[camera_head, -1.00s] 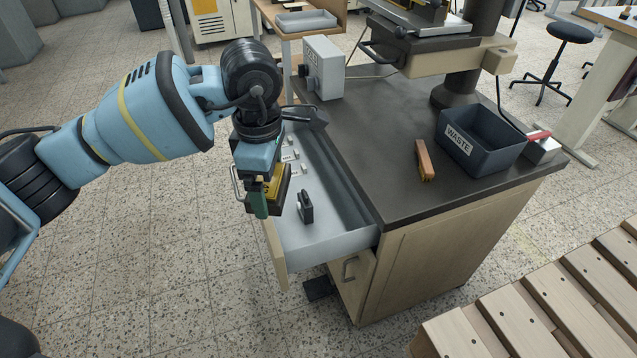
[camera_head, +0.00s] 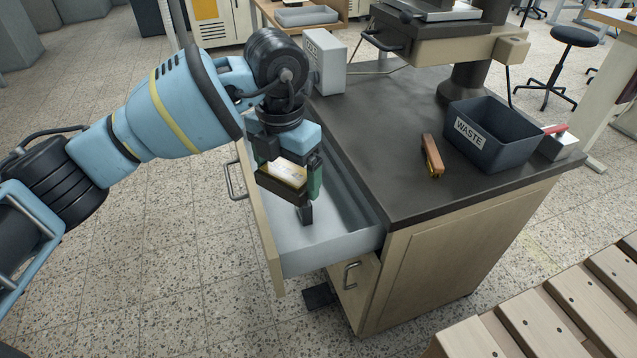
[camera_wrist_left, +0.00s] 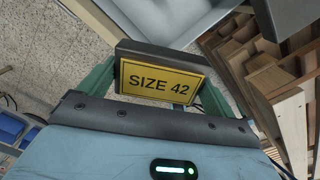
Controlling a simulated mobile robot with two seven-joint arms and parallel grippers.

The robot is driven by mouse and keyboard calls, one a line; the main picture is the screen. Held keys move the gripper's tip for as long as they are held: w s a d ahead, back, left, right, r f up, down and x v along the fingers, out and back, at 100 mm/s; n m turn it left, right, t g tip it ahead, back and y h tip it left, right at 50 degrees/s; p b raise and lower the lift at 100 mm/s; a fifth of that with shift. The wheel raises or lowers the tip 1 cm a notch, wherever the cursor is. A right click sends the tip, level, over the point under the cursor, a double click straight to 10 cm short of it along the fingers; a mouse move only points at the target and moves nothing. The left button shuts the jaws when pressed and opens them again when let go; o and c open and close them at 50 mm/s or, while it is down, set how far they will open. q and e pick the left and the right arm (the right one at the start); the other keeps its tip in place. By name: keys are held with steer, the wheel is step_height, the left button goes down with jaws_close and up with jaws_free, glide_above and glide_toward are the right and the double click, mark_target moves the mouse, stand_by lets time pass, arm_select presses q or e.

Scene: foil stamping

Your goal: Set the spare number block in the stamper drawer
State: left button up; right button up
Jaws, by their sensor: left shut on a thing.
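My left gripper (camera_head: 290,172) is shut on a dark block with a yellow face (camera_head: 283,174), over the open stamper drawer (camera_head: 330,256). In the left wrist view the block's yellow plate (camera_wrist_left: 160,85) reads "SIZE 42", between the green fingers. The block appears above the drawer floor. A small dark upright piece (camera_head: 306,214) stands in the drawer just below the block in the picture; I cannot tell the gap between them. The arm hides the drawer's back part. My right gripper is not in view.
The drawer's front panel (camera_head: 262,225) stands close on the left. The drawer's near end looks clear.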

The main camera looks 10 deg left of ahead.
mark_target(300, 176)
arm_select(q)
steer(key=n, duration=0.1)
steer(key=w+f+n+b, duration=0.1)
steer(key=n+b, duration=0.1)
steer(key=n, duration=0.1)
steer(key=shift+w+d+f, duration=0.3)
steer(key=shift+d, duration=0.1)
steer(key=n, duration=0.1)
steer(key=w+f+n+b, duration=0.1)
steer(key=n, duration=0.1)
steer(key=shift+d+f+b, duration=0.15)
steer(key=shift+d+b, duration=0.15)
steer(key=n, duration=0.2)
steer(key=f+b, duration=0.1)
steer(key=shift+w+d+n, duration=0.25)
steer(key=shift+w+n, duration=0.15)
steer(key=shift+w+d+f+n+b, duration=0.15)
steer(key=shift+n+b, duration=0.15)
steer(key=shift+n, duration=0.3)
